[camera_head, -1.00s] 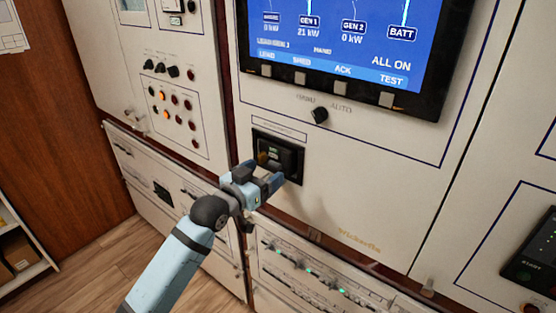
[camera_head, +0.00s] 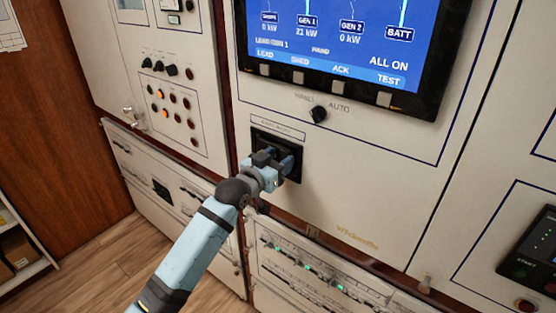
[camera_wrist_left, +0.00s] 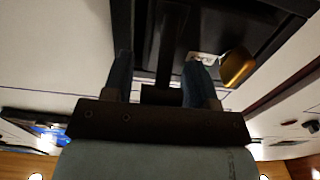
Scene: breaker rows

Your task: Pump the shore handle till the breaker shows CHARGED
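The breaker (camera_head: 296,172) is a black unit set in the cream panel below the screen. My left gripper (camera_head: 274,162) is in front of it and covers most of its face, so I cannot read its indicator. In the left wrist view a dark bar, likely the shore handle (camera_wrist_left: 171,45), runs between the two blue fingers (camera_wrist_left: 160,75). The fingers stand apart, with a gap visible beside the bar. A brass-coloured tab (camera_wrist_left: 237,68) and a small pale label (camera_wrist_left: 202,58) sit right of the fingers. My right gripper is not in view.
The blue screen (camera_head: 340,40) and the HAND/AUTO knob (camera_head: 318,114) are above the breaker. A panel of lamps and buttons (camera_head: 172,105) is at the left. A lower panel with green lights (camera_head: 308,267) is below.

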